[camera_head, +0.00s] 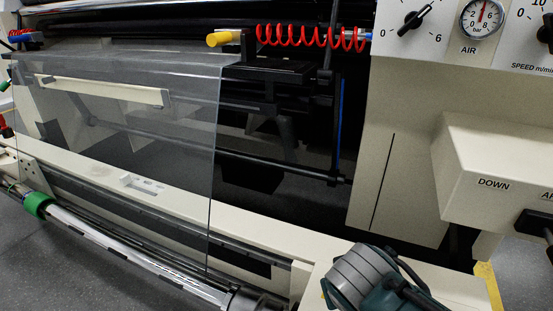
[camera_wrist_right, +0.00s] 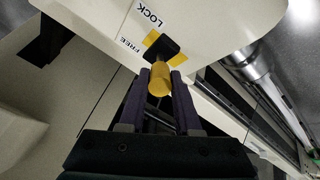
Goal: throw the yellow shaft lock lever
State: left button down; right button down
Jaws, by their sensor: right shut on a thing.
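The yellow shaft lock lever (camera_wrist_right: 160,80) shows in the right wrist view, with its rounded yellow grip below a black pivot (camera_wrist_right: 162,46). A yellow patch lies behind the pivot on a pale panel marked LOCK and FREE. The grip points down the picture and towards the camera, closer to the FREE print than LOCK; its exact setting is hard to tell. My right gripper (camera_wrist_right: 161,77) has its two dark fingers on either side of the grip, shut on it. The lever and right gripper fingers are not visible in the head view. My left gripper is not in view.
In the head view, a clear guard (camera_head: 120,140) covers the machine's left side. A shaft (camera_head: 130,255) with a green collar (camera_head: 37,204) runs along the front. A control box (camera_head: 500,175) marked DOWN juts out at right. A red coiled hose (camera_head: 310,38) hangs at the top.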

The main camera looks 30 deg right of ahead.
jog(key=shift+s+a+f, duration=0.1)
jog(key=shift+a+f, duration=0.05)
dwell(0.4)
jog(key=c, duration=0.6)
grip_release()
jog(key=p+v, duration=0.9)
jog(key=v, duration=0.1)
jog(key=shift+f, duration=0.1)
